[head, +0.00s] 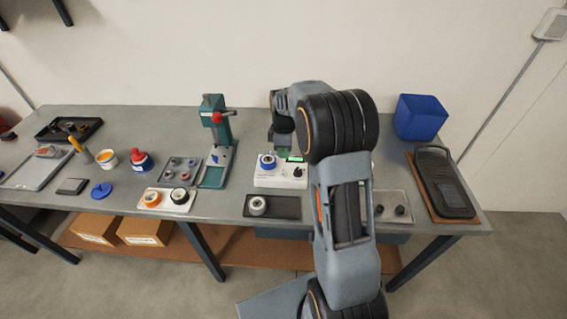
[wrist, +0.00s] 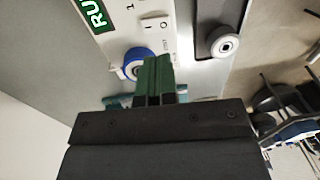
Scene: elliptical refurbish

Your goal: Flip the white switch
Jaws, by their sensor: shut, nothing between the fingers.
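The white switch (wrist: 155,22) is a small rocker with marks on its face, set in the top of a white device (wrist: 183,40). It shows in the wrist view, just beyond the fingertips. The device (head: 268,180) stands on the table in the head view, partly behind my arm. The fingertips overlap the edge of a blue-ringed knob (wrist: 131,56) in the picture. I cannot tell whether they touch the device.
A dark tray (head: 285,207) with a white-and-grey round part lies in front of the device. A green press (head: 215,150) with a red knob stands to its left. A blue bin (head: 420,117) and a dark pad (head: 443,185) are at the right.

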